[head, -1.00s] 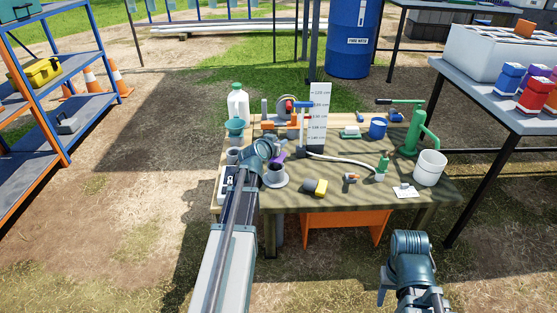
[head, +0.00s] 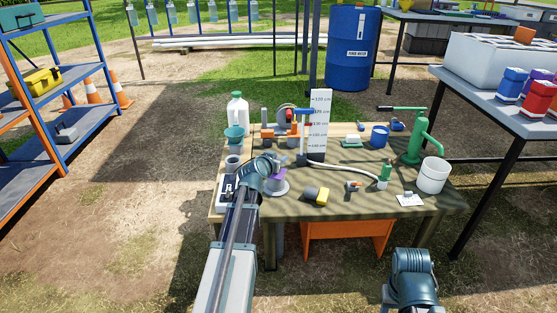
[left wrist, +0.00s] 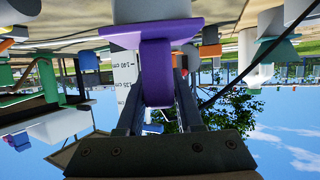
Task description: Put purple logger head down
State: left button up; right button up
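The purple logger head (left wrist: 155,72) has a wide plate and a narrower stem in the left wrist view, which appears upside down. My left gripper (left wrist: 158,112) has its fingers on both sides of the stem and looks shut on it. A grey cylindrical part (left wrist: 150,10) meets the plate on its far side; I cannot tell whether it is attached or only touching. In the head view a bit of purple (head: 281,171) shows beside my left gripper (head: 274,175), above a grey round base (head: 278,189) on the table. My right gripper's fingers are not visible.
The wooden table (head: 350,207) also holds a yellow-and-black item (head: 317,195), a white measuring board (head: 319,115), a green hand pump (head: 416,145), a white bucket (head: 433,175) and a white jug (head: 237,110). A pale hose (head: 345,168) crosses the middle. The front right has some bare surface.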

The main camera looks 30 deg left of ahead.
pick_arm(q)
jog(key=o, duration=0.3)
jog(key=shift+o, duration=0.2)
jog(key=shift+s+r, duration=0.2)
jog(key=shift+r, duration=0.05)
jog(key=p+v, duration=0.5)
jog(key=v, duration=0.6)
jog(key=shift+s, duration=0.25)
jog(key=shift+r, duration=0.1)
